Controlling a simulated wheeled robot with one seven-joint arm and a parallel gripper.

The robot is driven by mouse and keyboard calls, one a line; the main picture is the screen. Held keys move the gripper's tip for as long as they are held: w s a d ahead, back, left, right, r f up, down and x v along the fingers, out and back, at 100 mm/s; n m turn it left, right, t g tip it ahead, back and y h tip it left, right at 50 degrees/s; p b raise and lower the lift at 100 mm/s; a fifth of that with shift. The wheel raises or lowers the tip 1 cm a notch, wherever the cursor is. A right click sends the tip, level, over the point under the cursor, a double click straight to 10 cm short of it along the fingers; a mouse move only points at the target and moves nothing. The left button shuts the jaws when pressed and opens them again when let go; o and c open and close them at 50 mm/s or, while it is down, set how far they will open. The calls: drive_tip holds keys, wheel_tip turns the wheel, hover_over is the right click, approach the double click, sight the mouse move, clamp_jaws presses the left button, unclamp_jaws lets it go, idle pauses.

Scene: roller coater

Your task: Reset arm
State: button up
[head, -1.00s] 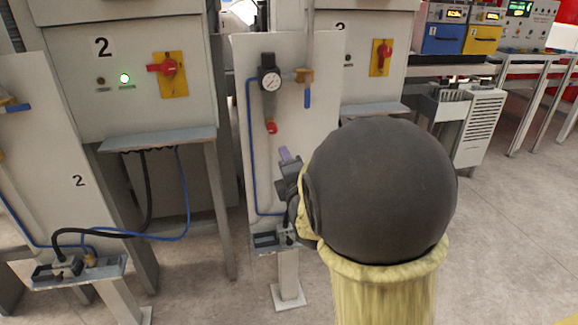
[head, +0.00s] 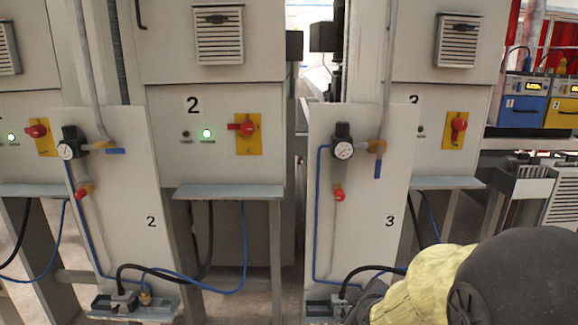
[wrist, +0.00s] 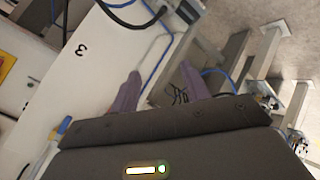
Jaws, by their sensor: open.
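My arm (head: 520,275), dark grey with a yellow cover, fills the lower right of the head view. My gripper's fingers do not show clearly there. In the wrist view my gripper (wrist: 158,85) has two purple fingers, spread apart with nothing between them. It points toward the foot of the white panel marked 3 (wrist: 90,60). In the head view that panel (head: 360,200) stands left of my arm. At its foot, a black hose (head: 375,268) runs to a connector in the grey bracket (head: 318,308), partly hidden by my arm.
Panel 2 (head: 125,200) stands at the left, with a blue hose and a black hose at its foot. Cabinet 2 (head: 215,110) has a lit green lamp and a red switch. Blue (head: 522,110) and yellow boxes stand at the right. Some floor shows between legs.

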drive_tip(key=s+f+m+g, duration=0.3)
drive_tip(key=s+m+g, duration=0.15)
drive_tip(key=s, duration=0.25)
drive_tip(key=s+f+m+g, duration=0.3)
drive_tip(key=s+m, duration=0.2)
drive_tip(key=s, duration=0.2)
wheel_tip(320, 180, up, 22)
drive_tip(key=p, duration=2.2)
drive_tip(key=shift+s+a, duration=0.25)
drive_tip(key=shift+a, duration=0.15)
